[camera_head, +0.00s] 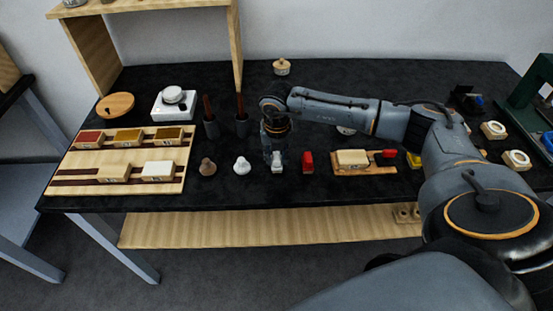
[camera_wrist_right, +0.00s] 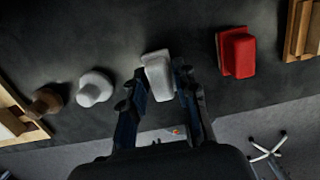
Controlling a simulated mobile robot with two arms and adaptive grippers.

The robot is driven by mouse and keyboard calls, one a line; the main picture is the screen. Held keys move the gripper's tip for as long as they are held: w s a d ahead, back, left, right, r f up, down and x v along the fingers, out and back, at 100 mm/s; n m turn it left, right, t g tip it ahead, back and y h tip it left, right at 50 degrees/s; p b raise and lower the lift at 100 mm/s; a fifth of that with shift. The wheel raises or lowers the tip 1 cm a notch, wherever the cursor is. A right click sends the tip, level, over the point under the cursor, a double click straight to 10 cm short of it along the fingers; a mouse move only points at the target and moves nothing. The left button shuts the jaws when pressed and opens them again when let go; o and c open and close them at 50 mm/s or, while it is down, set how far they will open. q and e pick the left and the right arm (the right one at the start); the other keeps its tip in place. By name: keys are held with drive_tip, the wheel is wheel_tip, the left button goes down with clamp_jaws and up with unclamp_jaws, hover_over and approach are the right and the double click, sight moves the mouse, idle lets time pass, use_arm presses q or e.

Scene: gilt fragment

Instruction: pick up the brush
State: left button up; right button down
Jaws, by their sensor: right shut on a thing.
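My right gripper (camera_head: 276,150) is above the front middle of the black table (camera_head: 225,186), pointing down. Its fingers (camera_wrist_right: 161,92) are closed on the sides of a small pale grey block-like thing (camera_wrist_right: 158,74), which also shows in the head view (camera_head: 277,163). I cannot tell whether this thing is the brush, or whether it is clear of the table. Two dark cups (camera_head: 211,130) (camera_head: 242,127) with upright brown handles stand behind and to the left. What is inside these cups is hidden. My left gripper is not in view.
A red block (camera_head: 308,162) is close on the right, then a wooden tray (camera_head: 345,171) with a cream block. A white knob (camera_head: 242,165) and brown knob (camera_head: 208,166) stand to the left, then a wooden board (camera_head: 75,155) with coloured blocks. A shelf post (camera_head: 237,50) stands behind.

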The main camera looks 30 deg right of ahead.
wheel_tip(320, 180, up, 2)
drive_tip(key=shift+r+b, duration=0.1)
drive_tip(key=shift+b, duration=0.6)
drive_tip(key=s+a+r+b, duration=0.2)
drive_tip(key=s+r+b, duration=0.1)
drive_tip(key=s+r, duration=0.7)
drive_tip(key=shift+s+a+b, duration=0.35)
drive_tip(key=shift+s+b, duration=0.05)
drive_tip(key=shift+s, duration=1.5)
drive_tip(key=c, duration=1.7)
unclamp_jaws()
drive_tip(key=c, duration=0.3)
